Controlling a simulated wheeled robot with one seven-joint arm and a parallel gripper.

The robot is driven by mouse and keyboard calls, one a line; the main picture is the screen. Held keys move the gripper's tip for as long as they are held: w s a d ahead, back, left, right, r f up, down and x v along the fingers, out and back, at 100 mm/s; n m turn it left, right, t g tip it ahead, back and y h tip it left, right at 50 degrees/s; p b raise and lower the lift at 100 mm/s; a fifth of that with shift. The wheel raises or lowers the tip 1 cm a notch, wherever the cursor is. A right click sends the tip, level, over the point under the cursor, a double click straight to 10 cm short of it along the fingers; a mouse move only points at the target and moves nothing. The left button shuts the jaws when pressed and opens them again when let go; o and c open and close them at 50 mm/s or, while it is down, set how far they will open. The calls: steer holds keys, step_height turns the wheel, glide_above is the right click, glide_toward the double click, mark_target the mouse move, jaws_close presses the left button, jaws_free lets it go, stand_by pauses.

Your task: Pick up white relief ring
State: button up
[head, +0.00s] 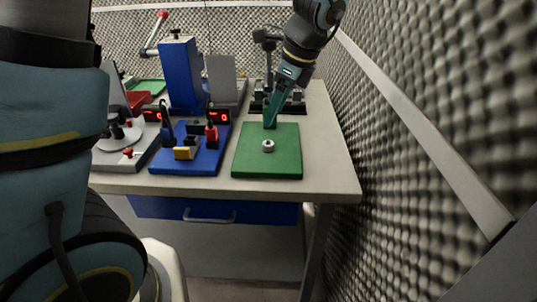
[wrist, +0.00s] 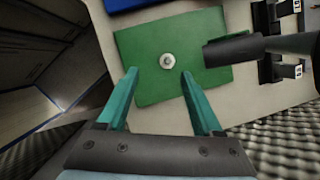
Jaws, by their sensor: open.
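The white relief ring (head: 268,146) is a small pale ring with a dark centre. It lies on the green mat (head: 283,167), near the mat's middle. In the wrist view the ring (wrist: 167,61) shows ahead of and between my two fingers, with green mat (wrist: 147,88) around it. My gripper (head: 270,124) is at the far edge of the mat in the head view, behind the ring. In the wrist view my gripper (wrist: 159,73) is open with teal fingers spread apart, and nothing is between the tips.
A blue board (head: 190,160) with a yellow block, red and black parts stands left of the mat. A tall blue block (head: 181,75) stands behind it. Foam walls (head: 420,150) close off the right side. A dark cylinder (wrist: 240,50) overhangs the mat's edge in the wrist view.

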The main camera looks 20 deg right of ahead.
mark_target(271, 144)
steer(key=f, duration=0.3)
steer(key=w+f+m+p, duration=0.1)
steer(key=f, duration=0.2)
steer(key=w+f+m, duration=0.1)
steer(key=f, duration=0.3)
steer(key=shift+w+d+t, duration=0.1)
steer(key=shift+d+t, duration=0.1)
steer(key=shift+t, duration=0.1)
jaws_close()
stand_by(0.4)
